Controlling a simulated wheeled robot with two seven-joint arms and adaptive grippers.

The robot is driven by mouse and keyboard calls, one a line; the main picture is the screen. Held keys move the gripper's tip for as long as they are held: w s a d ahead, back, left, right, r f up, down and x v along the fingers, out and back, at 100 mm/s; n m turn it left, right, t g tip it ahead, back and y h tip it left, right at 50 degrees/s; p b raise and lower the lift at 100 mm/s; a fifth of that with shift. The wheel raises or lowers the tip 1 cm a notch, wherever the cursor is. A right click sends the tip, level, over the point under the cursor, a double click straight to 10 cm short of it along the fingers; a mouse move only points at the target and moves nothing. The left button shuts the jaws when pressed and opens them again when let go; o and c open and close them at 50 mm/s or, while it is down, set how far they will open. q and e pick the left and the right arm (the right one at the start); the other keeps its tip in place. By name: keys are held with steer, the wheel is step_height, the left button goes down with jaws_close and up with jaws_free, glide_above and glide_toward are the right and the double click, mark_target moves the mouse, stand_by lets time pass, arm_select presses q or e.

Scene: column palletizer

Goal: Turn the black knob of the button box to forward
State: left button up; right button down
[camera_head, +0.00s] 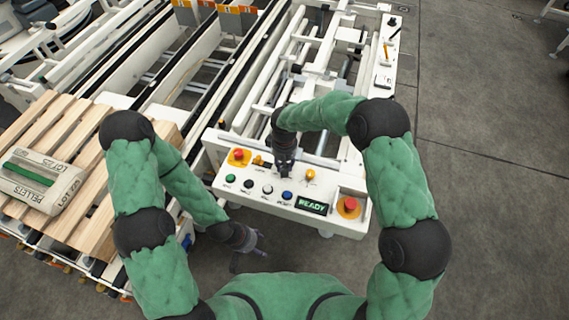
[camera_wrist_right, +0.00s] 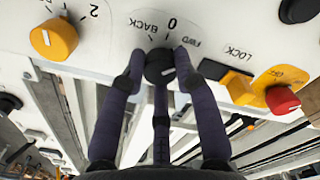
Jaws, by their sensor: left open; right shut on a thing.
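The white button box (camera_head: 328,182) is in the middle of the head view. My right gripper (camera_head: 284,166) reaches down onto it and hides the black knob there. In the right wrist view, the black knob (camera_wrist_right: 160,66) sits below the labels BACK, 0 and FWD. My right gripper (camera_wrist_right: 158,76) is shut on it, with fingers on both sides and a third below. I cannot tell clearly which mark the knob points to. My left gripper (camera_head: 247,248) is open and empty, low in front of the box and apart from it.
A yellow knob (camera_wrist_right: 54,39), a yellow LOCK switch (camera_wrist_right: 238,86) and a red button (camera_wrist_right: 282,100) flank the black knob. A lit READY display (camera_head: 311,205) and a red emergency button (camera_head: 350,205) are on the box. A sack (camera_head: 45,180) lies on the wooden pallet at left.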

stand_by(0.3)
steer(key=c, duration=0.9)
jaws_free()
steer(key=shift+w+a, duration=0.1)
steer(key=shift+c, duration=0.2)
steer(key=shift+r, duration=0.1)
step_height(320, 180, up, 12)
